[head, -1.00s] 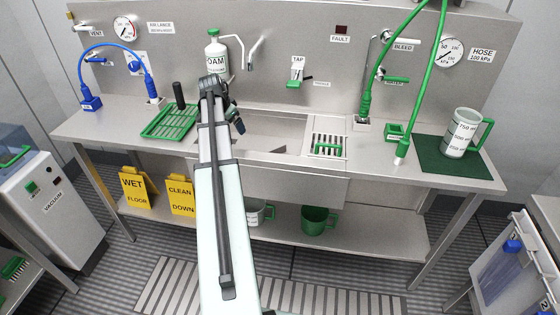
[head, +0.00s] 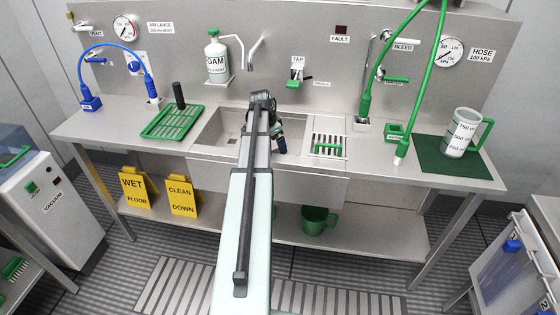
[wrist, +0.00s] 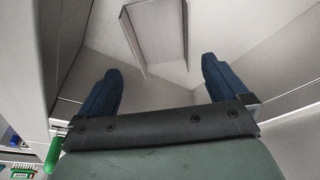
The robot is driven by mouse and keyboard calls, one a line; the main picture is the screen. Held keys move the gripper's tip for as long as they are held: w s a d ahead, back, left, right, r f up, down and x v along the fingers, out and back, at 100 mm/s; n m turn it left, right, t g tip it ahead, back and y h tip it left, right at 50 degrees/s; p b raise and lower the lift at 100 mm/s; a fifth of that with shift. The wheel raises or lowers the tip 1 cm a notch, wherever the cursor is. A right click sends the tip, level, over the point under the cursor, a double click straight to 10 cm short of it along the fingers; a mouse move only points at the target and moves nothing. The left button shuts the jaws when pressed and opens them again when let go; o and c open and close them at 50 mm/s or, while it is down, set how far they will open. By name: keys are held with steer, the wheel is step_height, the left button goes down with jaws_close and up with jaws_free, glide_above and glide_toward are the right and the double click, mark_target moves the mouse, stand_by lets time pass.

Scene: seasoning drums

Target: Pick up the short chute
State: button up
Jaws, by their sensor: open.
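My gripper (head: 281,146) is over the right part of the sink (head: 213,135) in the head view. In the wrist view its two dark blue fingers (wrist: 160,88) are spread apart with nothing between them. A pale grey, channel-like metal piece with a raised edge (wrist: 155,35) shows beyond the fingertips in the wrist view. It looks like the short chute, but I cannot be sure. It is apart from the fingers. In the head view I cannot make out a chute; my arm covers part of the sink.
A green rack (head: 172,122) lies left of the sink, and a slotted drain with a green bar (head: 328,137) right of it. A foam bottle (head: 216,58) stands behind. A jug (head: 460,133) stands on the green mat (head: 450,165) at right. A green mug (head: 318,220) is below.

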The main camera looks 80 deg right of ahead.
steer(key=shift+x, duration=3.75)
steer(key=shift+d, duration=0.1)
steer(key=shift+c, duration=0.5)
steer(key=c, duration=0.8)
